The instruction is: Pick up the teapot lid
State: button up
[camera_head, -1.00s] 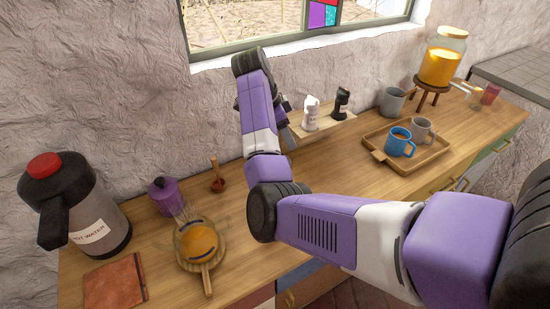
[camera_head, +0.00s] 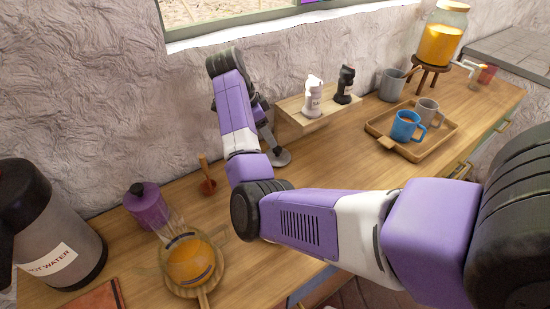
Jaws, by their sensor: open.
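A glass teapot (camera_head: 190,262) with orange tea stands on a round wooden trivet at the lower left of the head view. Dark curved bands show on the teapot, but I cannot make out a separate lid there. My gripper (camera_head: 270,138) is open and hangs beyond my forearm, which hides much of it. It is over the back of the counter, right of the teapot and apart from it. A small grey disc (camera_head: 281,158) shows just below it. I cannot tell whether this is a loose lid or part of my gripper.
A purple canister (camera_head: 147,206) and a hot water flask (camera_head: 58,240) stand at left. A wooden spoon (camera_head: 207,180) is near the wall. A shelf (camera_head: 305,127) holds two shakers. A tray (camera_head: 380,146) with mugs and a drink jar (camera_head: 442,42) are at right.

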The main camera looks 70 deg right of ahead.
aim_at(278, 148)
jog(key=p+x, duration=0.1)
jog(key=x, duration=0.6)
jog(key=shift+d+p, duration=0.25)
jog(key=shift+p, duration=0.1)
grip_shut()
